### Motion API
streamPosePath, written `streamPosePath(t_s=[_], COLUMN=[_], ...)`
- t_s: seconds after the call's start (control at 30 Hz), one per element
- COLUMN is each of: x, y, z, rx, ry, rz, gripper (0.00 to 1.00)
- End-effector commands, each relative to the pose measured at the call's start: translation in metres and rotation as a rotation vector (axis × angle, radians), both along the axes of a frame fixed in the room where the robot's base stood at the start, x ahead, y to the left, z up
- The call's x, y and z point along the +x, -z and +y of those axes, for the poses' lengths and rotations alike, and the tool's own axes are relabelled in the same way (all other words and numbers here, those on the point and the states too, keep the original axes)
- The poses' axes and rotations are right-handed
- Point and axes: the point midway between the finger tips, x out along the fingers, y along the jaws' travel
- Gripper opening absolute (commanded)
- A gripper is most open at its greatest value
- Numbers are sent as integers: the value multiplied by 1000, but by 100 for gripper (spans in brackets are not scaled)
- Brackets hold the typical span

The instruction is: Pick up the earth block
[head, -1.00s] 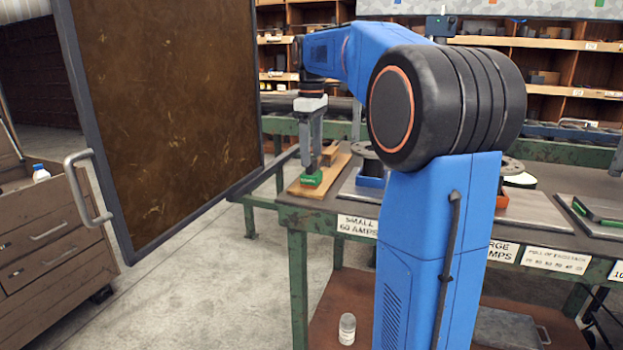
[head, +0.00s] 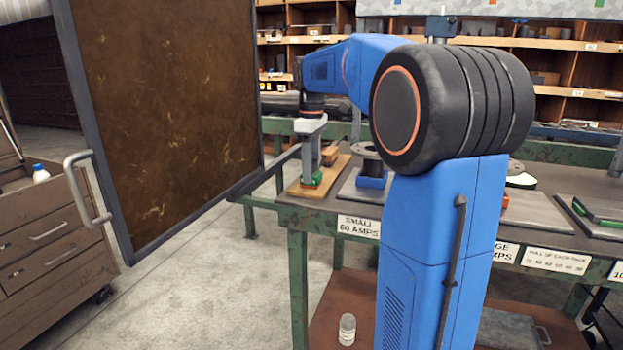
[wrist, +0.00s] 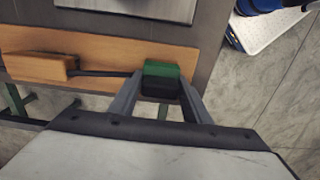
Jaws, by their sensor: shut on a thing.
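The earth block is a small green and black block (wrist: 161,72), lying at the end of a wooden board (wrist: 110,52) in the wrist view. My gripper (wrist: 160,92) is shut on it, with one finger on each side. In the head view the green block (head: 314,180) shows low between the fingers of my gripper (head: 310,176), partly hidden by them. The board (head: 325,178) lies on the green-framed workbench. I cannot tell whether the block touches the board.
A wooden piece (wrist: 35,67) lies on the board, with a dark rod running from it toward the block. A brown panel (head: 165,110) stands left of the bench.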

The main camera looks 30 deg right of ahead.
Motion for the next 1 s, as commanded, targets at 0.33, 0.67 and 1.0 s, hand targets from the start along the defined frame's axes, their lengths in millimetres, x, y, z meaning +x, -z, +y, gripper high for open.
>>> streamPosePath(t_s=[0.33,0.67,1.0], x=[1,1,0], y=[-16,-71,-100], z=[0,0,0], rx=[-1,-1,-1], ry=[0,0,0], rz=[-3,-3,-1], gripper=[21,21,21])
